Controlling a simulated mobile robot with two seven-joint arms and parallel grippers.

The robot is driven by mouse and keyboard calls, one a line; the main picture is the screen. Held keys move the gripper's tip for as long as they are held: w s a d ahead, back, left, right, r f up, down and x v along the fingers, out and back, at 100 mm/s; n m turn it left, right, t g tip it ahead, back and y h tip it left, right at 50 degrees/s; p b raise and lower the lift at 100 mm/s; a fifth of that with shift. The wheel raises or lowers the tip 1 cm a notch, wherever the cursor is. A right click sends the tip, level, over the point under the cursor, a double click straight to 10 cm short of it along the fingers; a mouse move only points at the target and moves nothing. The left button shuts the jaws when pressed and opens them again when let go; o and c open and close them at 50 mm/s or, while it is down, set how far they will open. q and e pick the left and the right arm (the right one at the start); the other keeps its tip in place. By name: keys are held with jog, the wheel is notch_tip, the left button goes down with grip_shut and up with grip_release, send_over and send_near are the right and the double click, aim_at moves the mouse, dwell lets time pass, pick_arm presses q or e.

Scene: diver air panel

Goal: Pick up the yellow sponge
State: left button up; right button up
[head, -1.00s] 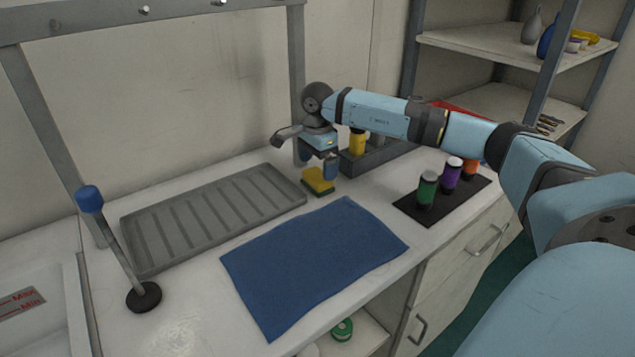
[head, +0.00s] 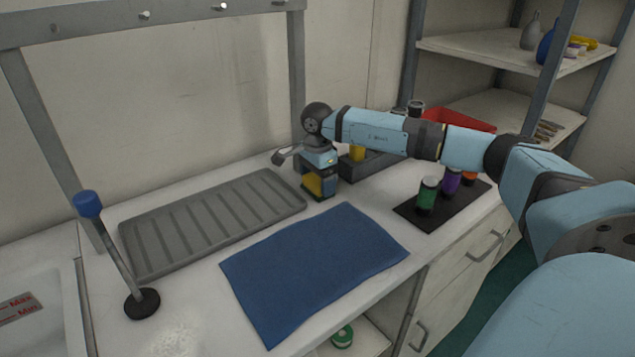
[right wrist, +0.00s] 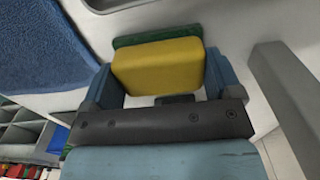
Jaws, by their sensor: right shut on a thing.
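The yellow sponge (head: 312,183) with a green layer is between the fingers of my right gripper (head: 322,188), on the counter to the right of the grey ribbed tray. In the right wrist view the sponge (right wrist: 158,66) fills the space between the two blue fingers, and my right gripper (right wrist: 160,85) is shut on it. Its green layer shows along the far edge. In the head view the fingers hide part of the sponge. I cannot tell whether it still touches the counter. My left gripper is not in view.
A grey ribbed tray (head: 215,218) lies left of the sponge, and a blue cloth (head: 312,265) lies in front. A dark mat (head: 447,207) with coloured bottles is at right. A grey bin (head: 372,164) stands behind the gripper. A blue-topped post (head: 115,250) stands at left.

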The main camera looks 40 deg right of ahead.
aim_at(318, 179)
notch_tip(318, 179, up, 20)
jog(key=p, duration=0.2)
jog(key=shift+f, duration=0.1)
